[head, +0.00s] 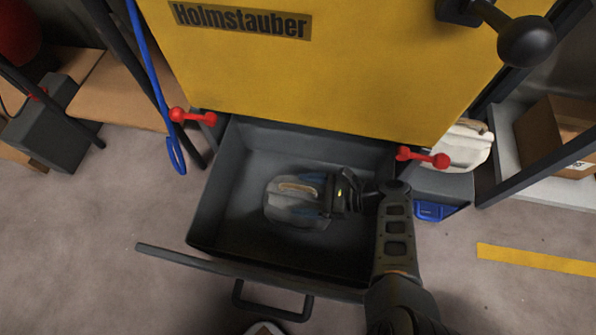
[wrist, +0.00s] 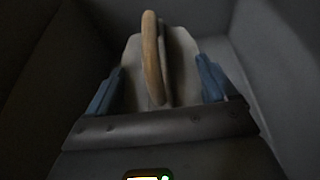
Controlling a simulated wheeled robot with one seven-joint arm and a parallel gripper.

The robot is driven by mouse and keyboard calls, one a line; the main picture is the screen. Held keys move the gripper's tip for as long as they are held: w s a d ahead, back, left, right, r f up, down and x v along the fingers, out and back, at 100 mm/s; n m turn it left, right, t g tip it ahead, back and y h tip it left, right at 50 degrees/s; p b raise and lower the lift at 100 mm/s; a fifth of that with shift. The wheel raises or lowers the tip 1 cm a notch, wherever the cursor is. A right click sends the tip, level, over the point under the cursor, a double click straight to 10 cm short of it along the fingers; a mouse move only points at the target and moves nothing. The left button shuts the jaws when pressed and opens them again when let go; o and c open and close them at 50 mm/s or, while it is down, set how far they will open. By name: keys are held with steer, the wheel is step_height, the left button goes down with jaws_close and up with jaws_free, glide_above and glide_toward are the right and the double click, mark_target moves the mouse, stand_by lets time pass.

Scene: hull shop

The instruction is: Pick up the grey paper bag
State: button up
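The grey paper bag (head: 290,211) lies inside the open dark drawer (head: 227,190). It has a tan handle (head: 297,188). In the wrist view the bag (wrist: 134,63) is straight ahead, its handle (wrist: 153,60) upright in the middle. My gripper (head: 324,194) reaches into the drawer at the bag's right side. Its two blue fingers (wrist: 158,85) are spread wide, one on each side of the bag and its handle, with no grip on the handle. Whether the fingertips touch the bag's sides I cannot tell.
The yellow cabinet front (head: 340,70) hangs over the drawer's back. Red knobs stick out at its left (head: 192,117) and right (head: 424,157) lower corners. A blue cord (head: 150,75) hangs at the left. A white bag-like item (head: 468,147) sits at the right.

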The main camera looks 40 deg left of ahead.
steer(key=shift+r, duration=0.1)
jaws_close()
stand_by(0.5)
